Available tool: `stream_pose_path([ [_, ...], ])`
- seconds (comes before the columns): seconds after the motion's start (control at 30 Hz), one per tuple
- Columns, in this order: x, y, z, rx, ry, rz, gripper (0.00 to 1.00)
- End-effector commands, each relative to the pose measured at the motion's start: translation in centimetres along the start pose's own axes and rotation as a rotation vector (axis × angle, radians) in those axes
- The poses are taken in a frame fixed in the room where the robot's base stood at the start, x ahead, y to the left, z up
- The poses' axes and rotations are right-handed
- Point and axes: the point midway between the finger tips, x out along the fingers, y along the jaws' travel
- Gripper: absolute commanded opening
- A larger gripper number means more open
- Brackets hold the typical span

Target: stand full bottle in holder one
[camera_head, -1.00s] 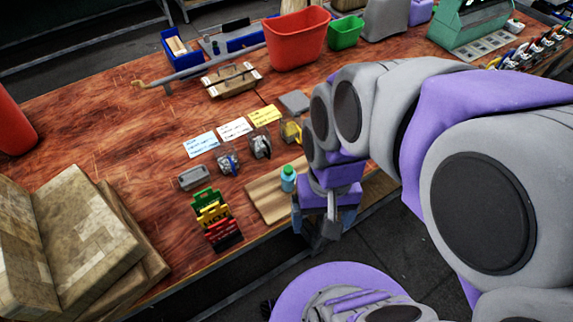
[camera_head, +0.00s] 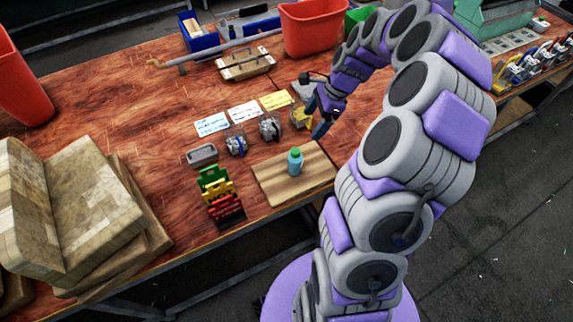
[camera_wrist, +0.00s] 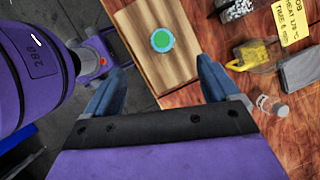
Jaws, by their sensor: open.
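A teal bottle with a green cap (camera_head: 295,162) stands upright on a wooden board (camera_head: 270,184) near the table's front edge. In the wrist view its cap (camera_wrist: 162,40) shows from above, just beyond the gap between my fingers. My gripper (camera_wrist: 162,70) is open and empty, with one finger on either side of that gap. In the head view my gripper (camera_head: 317,120) is above the table, behind and right of the bottle, not touching it. No holder marked one can be read in these frames.
Clear containers with metal parts (camera_head: 236,146) and yellow parts (camera_wrist: 255,55) stand before written cards (camera_head: 212,124). A small clear bottle (camera_wrist: 272,105) lies at right in the wrist view. A green, yellow and red rack (camera_head: 216,193) stands left of the board.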

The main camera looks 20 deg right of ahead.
Motion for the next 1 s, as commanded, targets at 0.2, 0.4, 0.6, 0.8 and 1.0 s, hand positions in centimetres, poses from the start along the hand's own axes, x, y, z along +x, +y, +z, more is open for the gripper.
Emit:
stream_pose_path([
  [0.2,0.8,-0.9,-2.1,0.102,-0.002,-0.017,0.88],
  [0.4,3.2,-0.8,-2.1,0.101,-0.004,-0.011,0.88],
  [0.6,7.1,-0.8,-2.2,0.099,-0.005,-0.011,0.88],
  [0.8,10.9,-0.9,-2.2,0.098,-0.004,-0.012,0.88],
  [1.0,12.9,-0.9,-2.2,0.099,-0.004,-0.016,0.88],
])
